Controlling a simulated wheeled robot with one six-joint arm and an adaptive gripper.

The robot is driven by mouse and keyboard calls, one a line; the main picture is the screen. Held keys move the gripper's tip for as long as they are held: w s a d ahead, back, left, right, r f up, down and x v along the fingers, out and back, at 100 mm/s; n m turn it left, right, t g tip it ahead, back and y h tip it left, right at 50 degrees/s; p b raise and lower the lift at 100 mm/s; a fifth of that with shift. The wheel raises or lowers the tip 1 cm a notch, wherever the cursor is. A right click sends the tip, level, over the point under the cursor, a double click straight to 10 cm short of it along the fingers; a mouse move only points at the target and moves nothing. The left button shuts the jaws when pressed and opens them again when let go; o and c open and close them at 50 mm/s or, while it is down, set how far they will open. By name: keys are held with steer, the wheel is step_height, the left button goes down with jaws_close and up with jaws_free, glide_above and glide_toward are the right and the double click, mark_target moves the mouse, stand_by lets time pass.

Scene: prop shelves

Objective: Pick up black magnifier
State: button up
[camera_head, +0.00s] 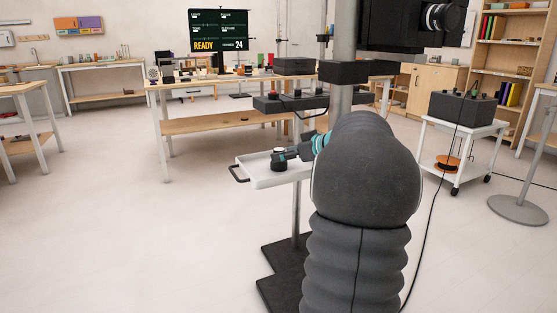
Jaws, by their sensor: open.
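I cannot pick out the black magnifier for certain. Small dark items (245,69) stand on the long wooden table at the back, too small to name. The grey bulk of my own arm fills the middle right and hides what lies behind it. Past its teal rings, my gripper (286,157) shows as a small dark shape over the white tray (262,180). It is open, though its fingers are hard to make out. A black round thing with a pale band (278,160) appears at the tray; I cannot tell whether it is part of the gripper.
A long wooden table (205,124) with a lower shelf stands behind the tray. A white cart (468,127) with a dark box (462,109) is at right, near a round stand base (519,210). Cables run across the floor at right. The floor at left is clear.

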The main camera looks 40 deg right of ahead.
mark_target(280, 149)
steer(key=x, duration=0.3)
steer(key=shift+d, duration=0.1)
jaws_close()
steer(key=shift+r, duration=0.15)
step_height(280, 149, up, 4)
steer(key=shift+s+f, duration=0.1)
steer(key=shift+f, duration=0.1)
steer(key=s+d+b, duration=0.1)
steer(key=s, duration=0.7)
steer(key=s+d+b, duration=0.1)
steer(key=s+d, duration=0.1)
steer(key=s, duration=0.7)
steer(key=shift+s+d, duration=0.2)
steer(key=shift+d, duration=0.1)
steer(key=shift+f, duration=0.15)
